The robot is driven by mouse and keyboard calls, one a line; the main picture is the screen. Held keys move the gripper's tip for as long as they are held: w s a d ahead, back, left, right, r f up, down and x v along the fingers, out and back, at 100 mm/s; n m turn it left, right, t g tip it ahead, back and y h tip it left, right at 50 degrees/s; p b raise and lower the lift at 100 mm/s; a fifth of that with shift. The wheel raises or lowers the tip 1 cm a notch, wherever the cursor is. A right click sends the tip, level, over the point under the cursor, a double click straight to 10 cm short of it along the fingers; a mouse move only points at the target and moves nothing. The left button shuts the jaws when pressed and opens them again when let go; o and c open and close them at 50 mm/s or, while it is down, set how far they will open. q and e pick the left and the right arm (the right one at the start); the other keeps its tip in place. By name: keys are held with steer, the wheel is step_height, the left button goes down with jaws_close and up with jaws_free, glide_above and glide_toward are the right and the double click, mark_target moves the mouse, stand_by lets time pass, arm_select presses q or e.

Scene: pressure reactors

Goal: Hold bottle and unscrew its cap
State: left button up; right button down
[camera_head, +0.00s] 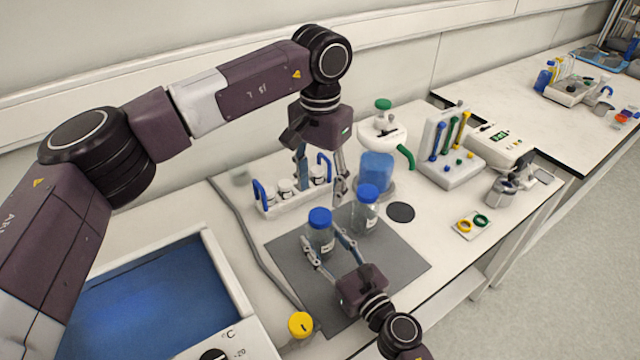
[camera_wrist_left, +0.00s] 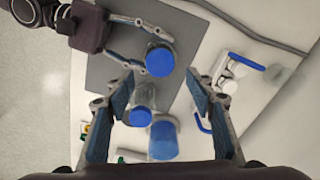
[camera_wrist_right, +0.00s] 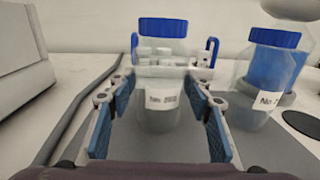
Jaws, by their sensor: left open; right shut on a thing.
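A clear bottle (camera_head: 321,241) with a blue cap (camera_head: 320,217) and a white label stands upright on the grey mat (camera_head: 400,262). My right gripper (camera_head: 325,246) is shut on its body from the front, one finger on each side. In the right wrist view the bottle (camera_wrist_right: 160,115) is between the fingers and its cap (camera_wrist_right: 163,27) is above them. My left gripper (camera_head: 322,188) is open, pointing down above and behind the bottle. In the left wrist view its fingers (camera_wrist_left: 163,96) are apart and empty, with the held bottle's cap (camera_wrist_left: 159,61) off toward the top.
A second blue-capped bottle (camera_head: 365,211) stands close to the right. Behind are a white vial rack (camera_head: 290,203) with blue handles and a blue container (camera_head: 376,170). A blue-filled bath (camera_head: 160,300) is at the left. The mat's front right is clear.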

mark_target(320, 215)
arm_select(q)
step_height(320, 215, down, 7)
steer(key=shift+f, duration=0.1)
stand_by(0.3)
